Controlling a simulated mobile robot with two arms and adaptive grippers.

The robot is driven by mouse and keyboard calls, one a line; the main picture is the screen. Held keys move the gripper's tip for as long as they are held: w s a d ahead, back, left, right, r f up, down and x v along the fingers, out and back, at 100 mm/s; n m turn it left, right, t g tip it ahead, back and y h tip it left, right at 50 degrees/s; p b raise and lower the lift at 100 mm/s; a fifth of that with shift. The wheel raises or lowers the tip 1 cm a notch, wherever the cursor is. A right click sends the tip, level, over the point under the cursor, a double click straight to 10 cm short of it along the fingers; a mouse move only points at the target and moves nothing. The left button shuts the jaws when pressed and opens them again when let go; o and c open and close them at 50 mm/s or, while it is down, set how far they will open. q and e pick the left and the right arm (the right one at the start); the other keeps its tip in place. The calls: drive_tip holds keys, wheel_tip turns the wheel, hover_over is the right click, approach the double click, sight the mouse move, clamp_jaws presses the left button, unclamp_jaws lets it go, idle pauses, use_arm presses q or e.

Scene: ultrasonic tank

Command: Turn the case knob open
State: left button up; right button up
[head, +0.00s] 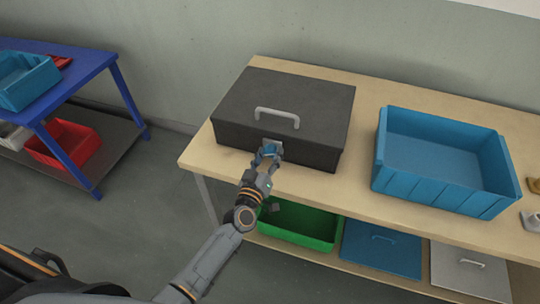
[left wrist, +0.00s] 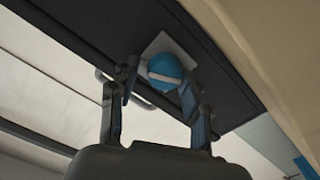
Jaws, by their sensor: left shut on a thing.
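The dark grey case (head: 310,95) is closed on the wooden bench, with a light grey handle (head: 277,116) on its lid. Its front carries a pale square plate with a round blue knob (left wrist: 164,68) marked by a white line. In the left wrist view the white line lies near level, slightly tilted. My left gripper (head: 268,156) is at the case front, shut on the knob with one finger on each side. In the head view the gripper mostly hides the knob. My right gripper is not in view.
An open blue bin (head: 440,150) stands on the bench (head: 360,200) right of the case, with bare wood between. A green bin (head: 290,225), a blue lid-like box (head: 380,250) and a grey one (head: 468,268) sit below. A blue table (head: 85,62) with bins stands left.

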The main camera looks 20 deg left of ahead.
use_arm(q)
drive_tip(key=n, duration=0.4)
drive_tip(key=n+b, duration=0.1)
drive_tip(key=n, duration=0.1)
drive_tip(key=shift+a+f+n, duration=0.2)
drive_tip(key=shift+a+n, duration=0.1)
drive_tip(key=shift+a, duration=0.1)
drive_tip(key=n+b, duration=0.1)
drive_tip(key=n, duration=0.3)
drive_tip(key=shift+f, duration=0.2)
drive_tip(key=shift+s+f+n+b, duration=0.15)
drive_tip(key=shift+n+b, duration=0.25)
drive_tip(key=shift+n, duration=0.7)
drive_tip(key=o, duration=0.9)
drive_tip(key=shift+o, duration=0.2)
drive_tip(key=shift+w, duration=0.2)
